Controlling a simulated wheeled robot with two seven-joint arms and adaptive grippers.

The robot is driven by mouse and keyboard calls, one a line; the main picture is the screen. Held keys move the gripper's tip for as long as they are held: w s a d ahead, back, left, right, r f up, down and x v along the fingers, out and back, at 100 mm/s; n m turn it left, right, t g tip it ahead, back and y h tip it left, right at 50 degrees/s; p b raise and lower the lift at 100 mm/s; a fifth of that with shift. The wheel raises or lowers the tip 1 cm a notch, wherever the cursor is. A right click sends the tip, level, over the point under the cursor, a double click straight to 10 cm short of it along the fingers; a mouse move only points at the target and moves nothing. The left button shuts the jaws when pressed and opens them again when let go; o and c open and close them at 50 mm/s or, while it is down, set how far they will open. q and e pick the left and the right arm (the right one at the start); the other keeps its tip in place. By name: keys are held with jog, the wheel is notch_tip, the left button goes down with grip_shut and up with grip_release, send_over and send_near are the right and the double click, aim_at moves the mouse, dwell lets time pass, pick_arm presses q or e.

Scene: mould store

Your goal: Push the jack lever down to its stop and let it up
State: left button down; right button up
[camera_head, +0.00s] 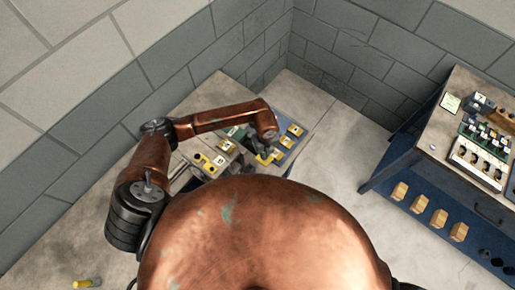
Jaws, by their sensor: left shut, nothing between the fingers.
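My left arm reaches in from the left over a grey bench (226,90). My left gripper (264,153) is small and dark, below the arm's copper end. It is shut and empty, over the near left part of a blue panel (286,143) with several yellow-and-white pieces. I cannot tell whether it touches anything there. I cannot make out the jack lever; the arm, the gripper and my copper body hide part of the bench. My right gripper is out of view.
Small yellow parts (205,161) lie left of the gripper. At right, a table (437,140) carries small items, with several wooden blocks (438,219) on its blue lower shelf. Bare floor (345,140) lies between bench and table. Block walls stand behind and left.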

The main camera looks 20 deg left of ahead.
pick_arm(q)
jog(key=shift+r+p, duration=1.45)
jog(key=shift+r, duration=0.65)
notch_tip(320, 180, up, 7)
jog(key=p, duration=0.4)
jog(key=shift+p, duration=0.4)
